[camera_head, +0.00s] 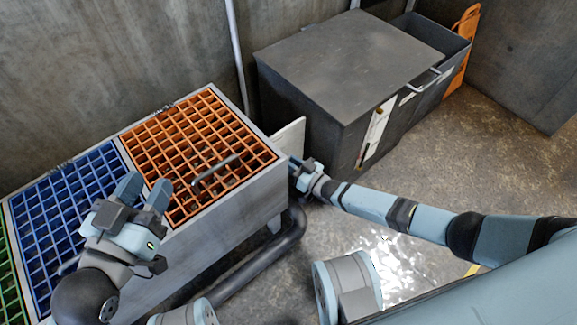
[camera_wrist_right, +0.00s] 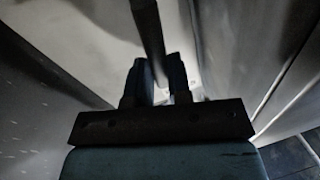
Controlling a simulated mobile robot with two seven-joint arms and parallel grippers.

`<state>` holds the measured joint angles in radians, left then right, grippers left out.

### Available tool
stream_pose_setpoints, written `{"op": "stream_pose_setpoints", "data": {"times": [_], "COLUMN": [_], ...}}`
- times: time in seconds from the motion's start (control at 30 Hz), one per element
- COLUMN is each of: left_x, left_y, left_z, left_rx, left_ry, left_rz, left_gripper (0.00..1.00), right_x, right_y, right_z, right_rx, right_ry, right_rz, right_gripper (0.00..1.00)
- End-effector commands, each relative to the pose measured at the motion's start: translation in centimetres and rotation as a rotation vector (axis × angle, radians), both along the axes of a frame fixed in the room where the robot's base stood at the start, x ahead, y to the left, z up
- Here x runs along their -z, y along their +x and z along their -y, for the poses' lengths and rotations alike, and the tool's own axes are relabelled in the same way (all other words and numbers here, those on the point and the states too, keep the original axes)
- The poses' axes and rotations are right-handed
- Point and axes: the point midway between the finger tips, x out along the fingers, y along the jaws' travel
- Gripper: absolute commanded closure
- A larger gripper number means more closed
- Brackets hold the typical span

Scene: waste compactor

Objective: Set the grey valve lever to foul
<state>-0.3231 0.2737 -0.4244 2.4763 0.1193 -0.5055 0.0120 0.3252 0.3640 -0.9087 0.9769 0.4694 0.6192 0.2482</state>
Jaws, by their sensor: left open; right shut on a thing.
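A dark grey bar, which looks like the grey valve lever (camera_wrist_right: 148,28), runs down between the fingers of my right gripper (camera_wrist_right: 158,82) in the right wrist view. The right gripper is shut on it. In the head view the right gripper (camera_head: 295,168) is at the right end of the grated bin unit, beside a pale upright panel (camera_head: 290,135); the lever is hidden there. No foul marking is readable. My left gripper (camera_head: 143,190) is open and empty, above the border of the blue and orange grates.
The unit has an orange grate (camera_head: 190,140) with a dark bar handle (camera_head: 214,172), a blue grate (camera_head: 65,185) and a green grate (camera_head: 10,280). A dark pipe (camera_head: 255,265) runs along its front. A grey compactor box (camera_head: 345,60) stands behind right. Floor to the right is clear.

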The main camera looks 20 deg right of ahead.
Motion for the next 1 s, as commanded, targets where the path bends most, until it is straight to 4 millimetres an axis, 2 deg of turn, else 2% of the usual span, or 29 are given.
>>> {"op": "stream_pose_setpoints", "data": {"times": [0.23,0.5,1.0], "left_x": [0.1,-0.9,-0.9], "left_y": [0.8,1.3,1.2], "left_z": [-0.6,-0.9,-1.0], "left_rx": [-0.002,-0.004,-0.002], "left_ry": [0.071,0.103,0.112], "left_rz": [0.118,0.193,0.195], "left_gripper": [0.57,0.57,0.57], "right_x": [0.7,1.1,1.5], "right_y": [0.6,1.0,1.2], "right_z": [1.4,2.4,3.1], "right_rx": [0.001,0.001,0.001], "right_ry": [0.175,0.332,0.43], "right_rz": [-0.069,-0.135,-0.176], "right_gripper": [1.0,1.0,1.0]}}
